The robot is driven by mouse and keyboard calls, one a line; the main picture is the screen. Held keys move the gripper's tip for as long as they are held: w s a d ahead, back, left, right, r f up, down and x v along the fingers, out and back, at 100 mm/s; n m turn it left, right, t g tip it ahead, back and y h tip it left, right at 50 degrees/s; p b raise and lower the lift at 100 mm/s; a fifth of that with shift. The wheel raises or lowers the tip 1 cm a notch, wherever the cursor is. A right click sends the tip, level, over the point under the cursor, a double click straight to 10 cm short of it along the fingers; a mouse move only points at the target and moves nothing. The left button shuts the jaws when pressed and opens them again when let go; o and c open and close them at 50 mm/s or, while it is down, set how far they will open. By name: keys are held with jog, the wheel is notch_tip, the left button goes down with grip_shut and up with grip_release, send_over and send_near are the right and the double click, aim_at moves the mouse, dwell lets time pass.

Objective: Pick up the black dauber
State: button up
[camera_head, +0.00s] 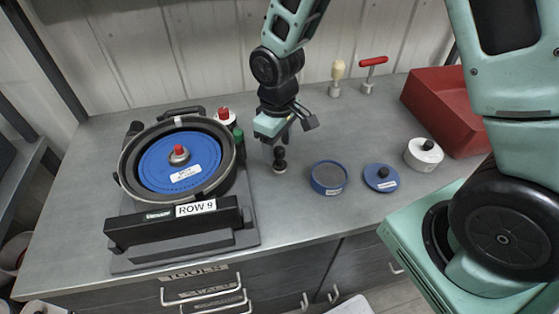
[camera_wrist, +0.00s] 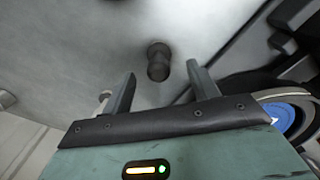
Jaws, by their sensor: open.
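The black dauber (camera_head: 280,161) stands on the grey bench, right of the seed meter. In the wrist view the dauber (camera_wrist: 158,62) shows dark and blurred, just beyond and between the fingertips. My gripper (camera_head: 277,142) is above the dauber, pointing down, and hides part of its top in the head view. In the wrist view my gripper (camera_wrist: 161,74) has its two fingers spread apart with nothing held between them. I cannot tell the exact gap between the fingertips and the dauber.
The seed meter with a blue disc (camera_head: 158,165) stands at left, with red-capped and green bottles (camera_head: 226,118) behind its right side. A blue tin (camera_head: 328,177), its lid (camera_head: 381,177), a white pot (camera_head: 423,154) and a red bin (camera_head: 448,105) lie to the right.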

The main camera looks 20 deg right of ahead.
aim_at(280, 159)
jog(key=f, duration=0.1)
jog(key=f+p, duration=0.1)
jog(key=f, duration=0.1)
jog(key=shift+s+d+f, duration=0.15)
jog(key=shift+s+f, duration=0.05)
jog(key=shift+f, duration=0.7)
jog(key=c, duration=1.1)
